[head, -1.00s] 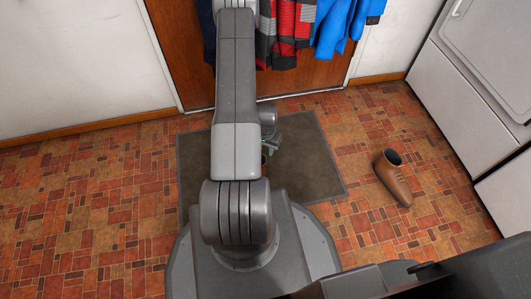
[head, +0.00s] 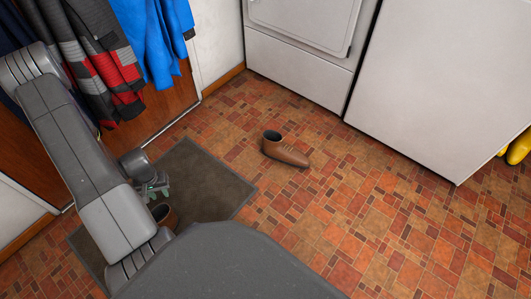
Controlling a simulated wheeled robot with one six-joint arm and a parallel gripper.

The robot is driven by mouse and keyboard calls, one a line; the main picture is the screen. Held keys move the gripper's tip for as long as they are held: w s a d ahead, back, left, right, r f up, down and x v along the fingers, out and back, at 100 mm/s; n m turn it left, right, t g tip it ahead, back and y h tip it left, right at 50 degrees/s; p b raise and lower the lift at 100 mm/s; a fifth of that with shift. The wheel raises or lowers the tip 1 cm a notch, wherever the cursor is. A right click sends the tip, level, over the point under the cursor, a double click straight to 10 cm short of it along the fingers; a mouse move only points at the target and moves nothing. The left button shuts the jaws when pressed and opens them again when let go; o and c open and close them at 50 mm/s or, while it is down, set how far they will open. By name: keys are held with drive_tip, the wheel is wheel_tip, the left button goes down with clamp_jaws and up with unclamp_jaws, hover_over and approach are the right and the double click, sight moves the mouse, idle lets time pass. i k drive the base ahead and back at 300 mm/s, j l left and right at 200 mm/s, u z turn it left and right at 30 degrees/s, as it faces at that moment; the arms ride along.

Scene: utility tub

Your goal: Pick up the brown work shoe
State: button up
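A brown work shoe (head: 286,150) stands upright on the tiled floor, with its dark opening at the left and its toe pointing right. A second brown shoe (head: 164,214) shows in part on the dark mat, near my arm; the rest of it is hidden. My gripper (head: 156,191) is over the mat, close to this second shoe and well to the left of the shoe on the tiles. Its pale greenish fingertips look apart, with nothing seen between them. My arm hides part of the gripper.
The dark mat (head: 205,178) lies before a brown door (head: 170,112) with hanging jackets (head: 152,40). White appliances (head: 425,85) stand along the back and right. Something yellow (head: 517,148) is at the right edge. The tiles around the free-standing shoe are clear.

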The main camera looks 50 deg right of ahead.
sight(274, 147)
drive_tip(key=z, duration=2.3)
